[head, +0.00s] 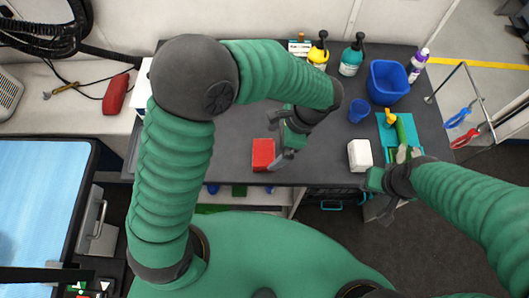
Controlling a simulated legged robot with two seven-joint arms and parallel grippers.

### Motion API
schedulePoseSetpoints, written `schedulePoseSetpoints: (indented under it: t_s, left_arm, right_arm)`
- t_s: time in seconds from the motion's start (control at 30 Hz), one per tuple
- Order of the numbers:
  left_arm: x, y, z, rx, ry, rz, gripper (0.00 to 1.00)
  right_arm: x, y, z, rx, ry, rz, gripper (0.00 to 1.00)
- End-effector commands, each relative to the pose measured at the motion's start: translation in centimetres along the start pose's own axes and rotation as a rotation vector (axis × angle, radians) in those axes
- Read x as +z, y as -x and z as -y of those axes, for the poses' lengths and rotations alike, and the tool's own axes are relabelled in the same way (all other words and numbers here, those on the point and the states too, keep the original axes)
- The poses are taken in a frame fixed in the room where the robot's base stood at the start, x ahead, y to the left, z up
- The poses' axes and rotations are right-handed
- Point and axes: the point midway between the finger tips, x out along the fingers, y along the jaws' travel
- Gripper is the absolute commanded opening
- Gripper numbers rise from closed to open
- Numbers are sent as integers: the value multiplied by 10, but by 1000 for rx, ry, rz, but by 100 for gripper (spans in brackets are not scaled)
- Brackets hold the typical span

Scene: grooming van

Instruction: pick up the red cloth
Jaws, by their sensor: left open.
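The red cloth (263,154) is a small folded red block lying near the front edge of the dark grey worktop (225,130). My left gripper (281,158) is open, just right of the cloth, with its fingers close to the cloth's right side. I cannot tell whether a finger touches it. My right gripper (392,184) is over the front right of the worktop, well away from the cloth; its jaw opening is not clear.
A white block (360,155) sits right of the cloth. Behind are a blue cup (358,111), a blue bin (387,82), a yellow bottle (318,56) and a teal bottle (351,60). A red case (117,94) lies on the left bench.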

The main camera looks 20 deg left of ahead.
Motion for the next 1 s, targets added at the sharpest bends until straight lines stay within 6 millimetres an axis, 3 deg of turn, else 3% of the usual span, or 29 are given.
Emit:
schedulePoseSetpoints:
  t_s: [0.4,0.67,1.0]
  left_arm:
    - [6,-60,-1,0,1,0,100]
    - [6,-64,0,-2,2,-2,100]
    - [6,-64,0,-2,2,-2,56]
  right_arm:
    - [0,0,0,0,0,-1,40]
    - [0,0,0,0,0,0,40]
    - [0,0,0,0,0,0,40]
